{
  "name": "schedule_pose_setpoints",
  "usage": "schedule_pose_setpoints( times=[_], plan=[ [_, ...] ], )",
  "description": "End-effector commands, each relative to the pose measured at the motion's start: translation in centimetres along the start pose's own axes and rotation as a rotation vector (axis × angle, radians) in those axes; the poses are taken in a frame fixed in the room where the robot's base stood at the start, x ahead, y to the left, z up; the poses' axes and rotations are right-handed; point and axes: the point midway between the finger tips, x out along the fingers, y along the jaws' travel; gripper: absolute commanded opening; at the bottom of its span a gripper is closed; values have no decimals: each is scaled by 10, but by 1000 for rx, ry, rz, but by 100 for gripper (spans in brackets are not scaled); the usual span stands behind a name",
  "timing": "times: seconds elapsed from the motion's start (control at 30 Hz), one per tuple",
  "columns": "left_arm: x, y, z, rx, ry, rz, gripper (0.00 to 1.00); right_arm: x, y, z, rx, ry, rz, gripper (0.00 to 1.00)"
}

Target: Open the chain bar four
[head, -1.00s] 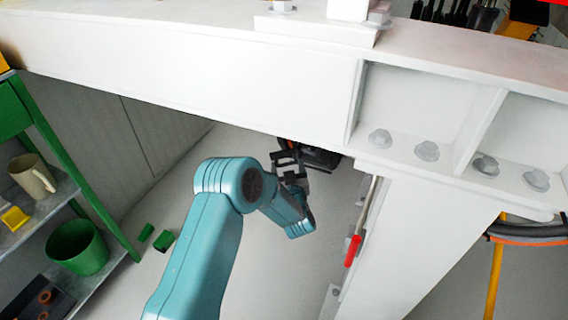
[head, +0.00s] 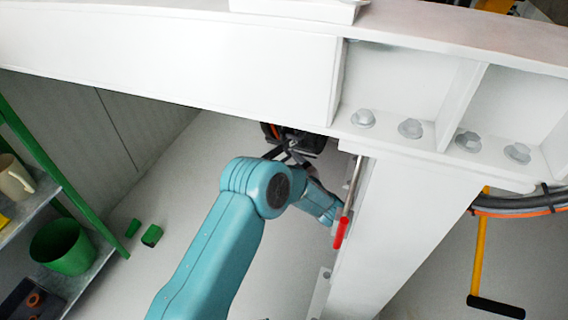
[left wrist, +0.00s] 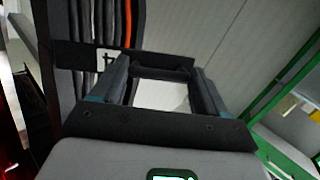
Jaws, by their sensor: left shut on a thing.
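My left gripper (head: 290,154) is under the white beam in the head view, at the end of my blue arm. In the left wrist view its two fingers (left wrist: 162,74) reach forward and are shut on a dark bar. This chain bar (left wrist: 78,56) runs left across several black hoses and one orange hose (left wrist: 127,22). A white square with a dark mark (left wrist: 107,59) is on it; the mark is too small to read surely. In the head view the bar is largely hidden by the gripper and the beam. My right gripper is not in view.
A white beam (head: 180,70) spans above the arm, with a white leg (head: 385,230) at right. A red-handled lever (head: 342,232) hangs beside the leg, close to my arm. A green shelf (head: 85,215) stands left.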

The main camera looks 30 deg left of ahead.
Motion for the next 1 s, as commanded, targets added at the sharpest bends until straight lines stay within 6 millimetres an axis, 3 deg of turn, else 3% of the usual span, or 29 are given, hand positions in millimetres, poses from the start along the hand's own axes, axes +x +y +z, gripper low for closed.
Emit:
schedule_pose_setpoints(
  times=[0.17, 0.2, 0.27, 0.67, 1.0],
  plan=[
    [0, 0, 1, -1, -2, 3, 19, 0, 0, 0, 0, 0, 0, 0],
    [0, 0, 1, -1, -2, 3, 81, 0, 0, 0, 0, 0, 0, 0],
    [0, 0, 1, -1, -2, 2, 98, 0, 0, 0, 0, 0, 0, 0],
    [6, -3, -2, 12, 1, 30, 98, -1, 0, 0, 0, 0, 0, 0],
    [45, -13, -14, 94, 8, 298, 98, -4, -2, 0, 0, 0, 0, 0]
  ],
)
